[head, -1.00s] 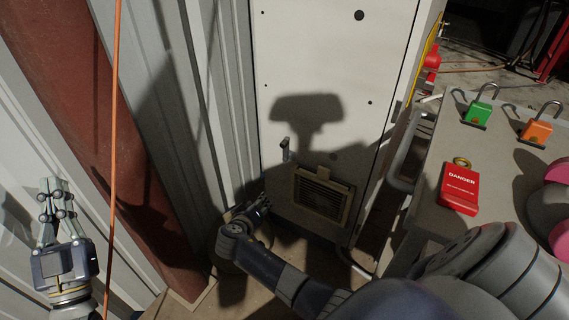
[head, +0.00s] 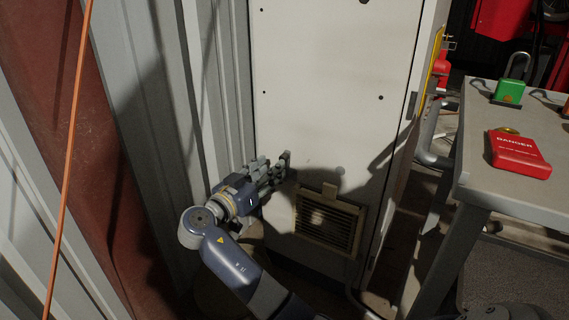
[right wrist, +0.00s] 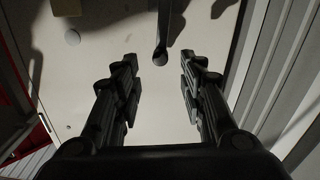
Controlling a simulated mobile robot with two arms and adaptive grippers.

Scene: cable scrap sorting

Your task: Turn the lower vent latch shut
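The latch (right wrist: 163,35) is a dark narrow lever with a rounded end on the pale cabinet door (head: 325,90). In the right wrist view its end lies between my right fingertips, with a gap on each side. My right gripper (head: 277,170) is at the door's left side, just left of and above the vent grille (head: 327,224). In the right wrist view the right gripper (right wrist: 159,60) is open and empty. In the head view the fingers largely hide the latch. My left gripper is not in view.
A grey table (head: 472,180) stands at the right with a red danger tag (head: 519,155) and a green padlock (head: 508,92) on it. Corrugated grey wall panels (head: 165,120) stand close to the left of the cabinet. An orange cable (head: 68,165) hangs at the far left.

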